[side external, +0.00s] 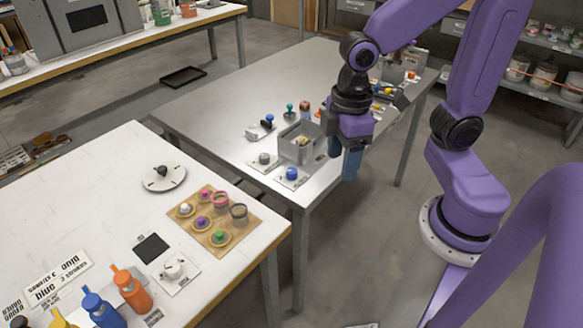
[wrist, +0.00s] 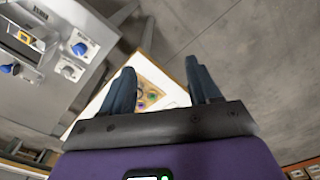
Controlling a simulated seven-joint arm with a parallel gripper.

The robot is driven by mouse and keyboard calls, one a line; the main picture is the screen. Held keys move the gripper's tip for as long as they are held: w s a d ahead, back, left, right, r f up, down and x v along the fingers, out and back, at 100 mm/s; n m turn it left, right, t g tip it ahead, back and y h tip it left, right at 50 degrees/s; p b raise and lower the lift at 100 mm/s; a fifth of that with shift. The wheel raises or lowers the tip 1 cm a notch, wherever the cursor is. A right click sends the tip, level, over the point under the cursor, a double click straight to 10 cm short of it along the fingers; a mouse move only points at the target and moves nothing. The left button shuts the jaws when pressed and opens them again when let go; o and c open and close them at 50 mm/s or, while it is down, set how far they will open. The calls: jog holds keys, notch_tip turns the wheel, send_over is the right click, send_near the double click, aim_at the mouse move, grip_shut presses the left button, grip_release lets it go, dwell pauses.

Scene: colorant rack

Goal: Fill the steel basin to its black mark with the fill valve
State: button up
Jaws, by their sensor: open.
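The steel basin (side external: 287,147) stands on the grey metal table. A small yellowish thing shows inside it; I cannot make out the water level or the black mark. In front of the basin are a blue knob (side external: 291,173) and a grey knob (side external: 264,158), each on a pale labelled plate. I cannot read which is the fill valve. The wrist view shows the blue knob (wrist: 79,48), the pale knob (wrist: 69,72) and part of the basin (wrist: 42,19) at upper left. My gripper (side external: 343,168) is open and empty, right of the basin near the table edge, touching nothing.
More small knobs and a white switch plate (side external: 261,131) lie behind the basin. A white table (side external: 100,205) at front left holds a wooden board (side external: 178,222) with coloured pots, and bottles. Open floor (side external: 345,235) lies right of the tables.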

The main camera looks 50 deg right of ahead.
jog(key=w+d+f+m, duration=0.2)
jog(key=w+d, duration=0.1)
jog(key=w, duration=0.9)
jog(key=m, duration=0.2)
send_over(292, 170)
notch_tip(292, 170, down, 4)
notch_tip(292, 170, down, 17)
jog(key=shift+a+r, duration=0.1)
jog(key=shift+c, duration=0.2)
jog(key=c, duration=1)
